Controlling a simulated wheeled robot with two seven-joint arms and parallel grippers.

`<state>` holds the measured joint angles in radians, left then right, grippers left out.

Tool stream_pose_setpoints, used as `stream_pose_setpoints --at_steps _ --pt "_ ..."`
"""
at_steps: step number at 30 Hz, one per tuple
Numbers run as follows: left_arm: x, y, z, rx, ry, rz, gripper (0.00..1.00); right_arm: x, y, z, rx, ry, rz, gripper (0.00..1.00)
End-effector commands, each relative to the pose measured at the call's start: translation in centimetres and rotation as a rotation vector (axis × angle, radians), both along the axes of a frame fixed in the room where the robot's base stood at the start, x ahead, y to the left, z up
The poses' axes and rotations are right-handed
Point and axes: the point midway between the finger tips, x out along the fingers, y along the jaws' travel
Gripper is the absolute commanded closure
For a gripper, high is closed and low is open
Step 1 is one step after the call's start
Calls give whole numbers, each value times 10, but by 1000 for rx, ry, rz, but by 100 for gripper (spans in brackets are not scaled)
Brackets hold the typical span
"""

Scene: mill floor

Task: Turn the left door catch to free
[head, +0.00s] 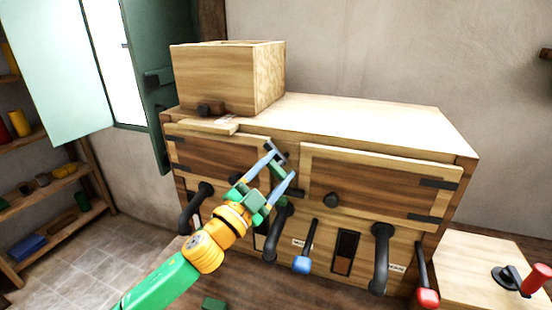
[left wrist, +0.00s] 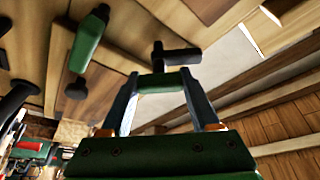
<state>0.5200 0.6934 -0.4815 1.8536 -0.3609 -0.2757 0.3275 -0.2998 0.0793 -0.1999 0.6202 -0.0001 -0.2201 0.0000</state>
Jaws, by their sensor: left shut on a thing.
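My left gripper (head: 279,169) is in front of the gap between the two upper cabinet doors. It is shut on a green bar (left wrist: 163,82) that spans its two fingers in the left wrist view; this looks like the left door catch. A dark T-shaped piece (left wrist: 180,57) shows just past the fingertips. The fingers partly hide the catch in the head view, so its exact turn is unclear. The left door (head: 215,150) and the right door (head: 380,180) look closed. My right gripper is in neither view.
A wooden box (head: 215,75) stands on the cabinet top (head: 370,120). Below the doors are dark curved handles (head: 381,258), a blue-ended lever (head: 302,263) and a red-ended lever (head: 427,297). A round dark knob (head: 331,200) sticks out of the right door.

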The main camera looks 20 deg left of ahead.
Motion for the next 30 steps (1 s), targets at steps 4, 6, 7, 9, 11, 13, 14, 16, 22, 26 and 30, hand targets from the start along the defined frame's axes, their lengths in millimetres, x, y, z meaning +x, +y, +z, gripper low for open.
stream_pose_setpoints --at_steps 4,6,7,9,11,13,14,16,22,26,30 --pt "0 1 7 127 -4 1 93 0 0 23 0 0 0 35" --pt "0 1 6 181 -6 1 93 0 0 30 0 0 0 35" --pt "0 0 6 202 -7 1 93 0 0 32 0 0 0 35" --pt "0 1 6 251 -9 1 93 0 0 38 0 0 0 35" --pt "0 1 5 286 -10 1 93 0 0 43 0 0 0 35" --pt "0 0 5 324 -12 1 93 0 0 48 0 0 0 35" --pt "0 0 5 339 -12 1 93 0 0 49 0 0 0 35" --pt "0 0 4 369 -14 1 93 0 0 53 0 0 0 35" --pt "0 0 2 423 -15 2 93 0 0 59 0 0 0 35" --pt "0 0 2 440 -17 2 93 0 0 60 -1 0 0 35" --pt "0 0 1 446 -18 3 93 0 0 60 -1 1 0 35"
